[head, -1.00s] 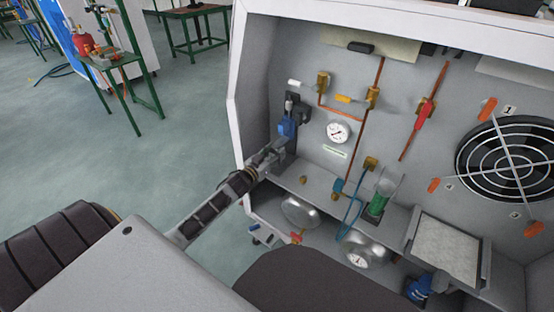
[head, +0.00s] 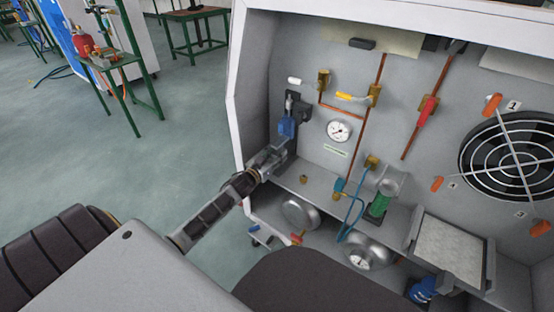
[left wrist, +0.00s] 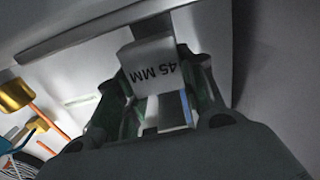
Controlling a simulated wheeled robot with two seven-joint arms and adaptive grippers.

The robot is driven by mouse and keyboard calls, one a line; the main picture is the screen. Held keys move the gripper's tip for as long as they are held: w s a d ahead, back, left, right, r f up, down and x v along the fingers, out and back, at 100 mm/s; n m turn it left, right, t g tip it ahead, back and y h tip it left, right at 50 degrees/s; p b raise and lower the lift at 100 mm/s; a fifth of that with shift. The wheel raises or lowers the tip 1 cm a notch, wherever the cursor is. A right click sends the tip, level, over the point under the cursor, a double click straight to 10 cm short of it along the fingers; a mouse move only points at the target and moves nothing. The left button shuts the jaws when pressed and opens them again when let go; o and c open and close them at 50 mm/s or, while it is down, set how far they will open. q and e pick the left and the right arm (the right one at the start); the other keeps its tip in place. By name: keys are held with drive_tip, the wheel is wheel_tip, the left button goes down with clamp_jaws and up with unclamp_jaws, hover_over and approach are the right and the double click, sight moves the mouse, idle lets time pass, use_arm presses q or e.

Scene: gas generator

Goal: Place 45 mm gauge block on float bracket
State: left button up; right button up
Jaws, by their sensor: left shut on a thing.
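The 45 mm gauge block (left wrist: 152,62) is a pale block marked "45 MM", held between the fingers of my left gripper (left wrist: 160,95) in the left wrist view. In the head view the left gripper (head: 278,153) is inside the cabinet at its left wall, just below a blue part (head: 287,127) on a dark bracket (head: 300,109). That bracket may be the float bracket; I cannot tell for certain. A pale plate edge shows above the block in the left wrist view; whether they touch is unclear. The block is too small to make out in the head view. My right gripper is not in view.
A round gauge (head: 339,130) and copper pipes (head: 371,85) are on the back panel. A shelf (head: 320,191) holds a green cylinder (head: 378,205) and a blue hose (head: 352,217). A fan (head: 512,158) and a grey tray (head: 446,250) are at the right.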

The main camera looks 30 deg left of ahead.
use_arm(q)
drive_tip(key=shift+f+b, duration=0.3)
drive_tip(key=shift+f, duration=0.3)
drive_tip(key=shift+f, duration=0.1)
drive_tip(key=o, duration=1.1)
drive_tip(key=shift+s, duration=0.1)
